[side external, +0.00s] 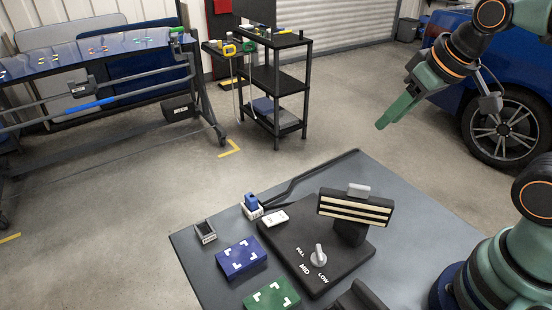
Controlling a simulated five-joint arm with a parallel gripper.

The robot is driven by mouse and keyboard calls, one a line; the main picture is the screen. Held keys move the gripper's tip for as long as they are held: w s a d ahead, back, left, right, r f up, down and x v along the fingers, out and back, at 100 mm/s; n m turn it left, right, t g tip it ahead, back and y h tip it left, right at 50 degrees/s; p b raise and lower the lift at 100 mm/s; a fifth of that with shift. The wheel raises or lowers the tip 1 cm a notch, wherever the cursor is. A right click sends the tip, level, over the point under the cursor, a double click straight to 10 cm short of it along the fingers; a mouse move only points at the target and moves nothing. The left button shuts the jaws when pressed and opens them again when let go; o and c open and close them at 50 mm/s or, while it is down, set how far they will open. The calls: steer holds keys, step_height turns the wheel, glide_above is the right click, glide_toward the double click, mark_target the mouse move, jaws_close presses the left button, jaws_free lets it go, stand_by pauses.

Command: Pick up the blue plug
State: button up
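The blue plug (251,200) stands upright in a small white holder (253,212) near the back left of the grey work table. Its lower part is hidden in the holder. My gripper (384,122) is high at the upper right, with its green tip pointing down and left. It is well apart from the plug, and nothing shows in it. From this side I cannot tell whether its fingers are apart or together.
A black base with a dial (319,256) and an upright striped lamp head (354,208) stands right of the plug. A small grey box (205,232), a white piece (276,218), a blue block (241,257) and a green block (271,296) lie nearby. A black cable runs behind.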

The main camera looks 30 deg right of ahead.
steer(key=o, duration=0.4)
steer(key=n+g, duration=0.6)
steer(key=n, duration=1.2)
glide_above(251, 197)
step_height(251, 197, down, 11)
step_height(251, 197, down, 11)
steer(key=shift+f, duration=0.2)
